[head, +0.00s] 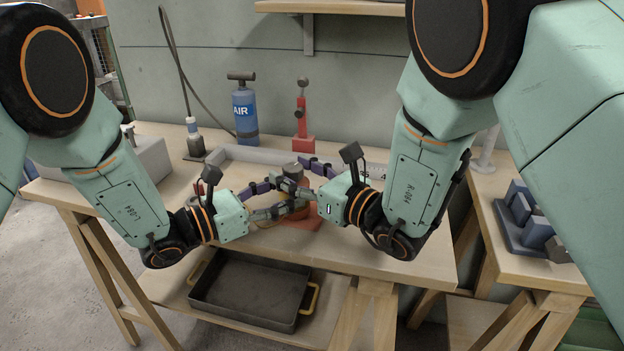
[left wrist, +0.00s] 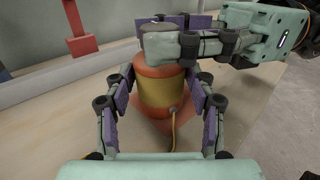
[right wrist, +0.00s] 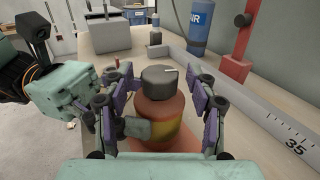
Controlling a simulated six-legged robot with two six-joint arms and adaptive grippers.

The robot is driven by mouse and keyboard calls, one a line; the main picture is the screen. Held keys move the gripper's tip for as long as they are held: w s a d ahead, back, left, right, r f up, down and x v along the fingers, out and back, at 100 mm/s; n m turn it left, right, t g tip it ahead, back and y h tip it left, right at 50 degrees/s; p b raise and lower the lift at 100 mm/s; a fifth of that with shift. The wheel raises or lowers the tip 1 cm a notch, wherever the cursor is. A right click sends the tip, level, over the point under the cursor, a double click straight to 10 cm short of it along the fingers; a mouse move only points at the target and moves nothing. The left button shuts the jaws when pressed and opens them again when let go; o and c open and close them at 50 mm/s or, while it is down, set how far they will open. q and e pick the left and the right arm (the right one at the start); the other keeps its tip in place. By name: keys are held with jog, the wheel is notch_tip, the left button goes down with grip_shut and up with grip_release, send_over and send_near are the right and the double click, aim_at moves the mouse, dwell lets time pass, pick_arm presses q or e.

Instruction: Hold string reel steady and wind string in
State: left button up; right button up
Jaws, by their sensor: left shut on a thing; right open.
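The string reel is an orange-red drum with yellow string wound on it, standing on the bench in the left wrist view (left wrist: 160,92). A yellow string end (left wrist: 174,135) leaves its front near the base. A dark grey knob (right wrist: 157,80) sits on top. My left gripper (head: 288,198) is shut on the reel, with its purple-padded fingers on either side of the drum. My right gripper (right wrist: 158,88) is open, its fingers on either side of the knob with gaps showing. In the head view the fingers hide much of the reel.
A grey measuring rail (right wrist: 285,125) runs along the bench behind the reel. A blue AIR cylinder (head: 245,112) and a red stand (head: 303,125) stand behind it. A dark tray (head: 250,290) lies on the lower shelf. Bare bench (head: 400,262) lies in front.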

jog(key=v, duration=1)
jog(key=shift+v, duration=0.75)
